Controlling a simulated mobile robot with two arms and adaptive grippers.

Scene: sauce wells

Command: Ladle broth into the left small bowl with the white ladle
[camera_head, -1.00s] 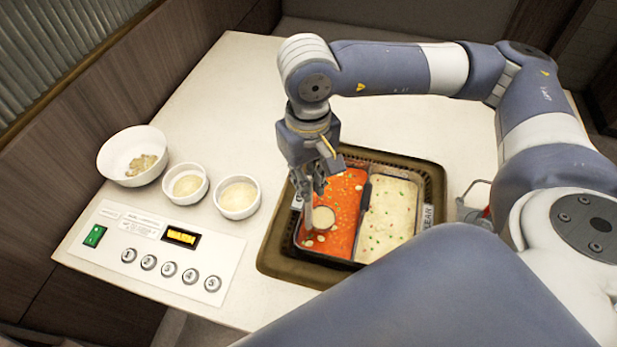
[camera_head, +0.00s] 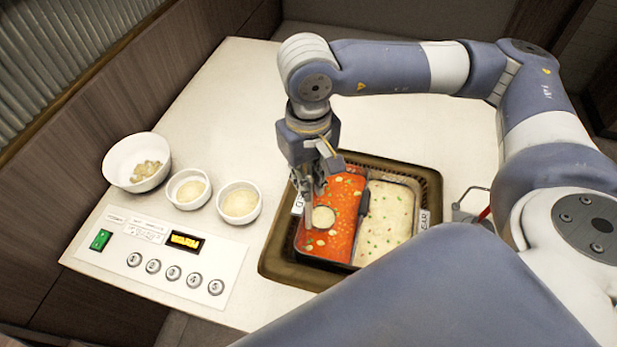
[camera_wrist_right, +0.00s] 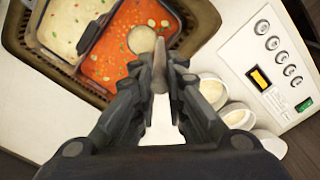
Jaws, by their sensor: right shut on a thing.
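My right gripper (camera_head: 312,190) is shut on the white ladle and hangs over the left side of the pot. In the right wrist view, the ladle's handle (camera_wrist_right: 162,128) runs between the fingers (camera_wrist_right: 160,85). The ladle's round, pale head (camera_head: 323,217) lies at the red broth (camera_head: 343,192); how deep it sits and what it holds are unclear. The left small bowl (camera_head: 177,200) is white with pale contents and stands left of the pot, apart from the gripper. My left gripper is not in view.
The divided pot's other half holds pale broth (camera_head: 390,215). The pot sits in a dark tray frame (camera_head: 277,262). Another small bowl (camera_head: 230,217) and a larger bowl (camera_head: 115,160) flank the left small bowl. A button panel (camera_head: 165,255) lies in front. The table behind the bowls is clear.

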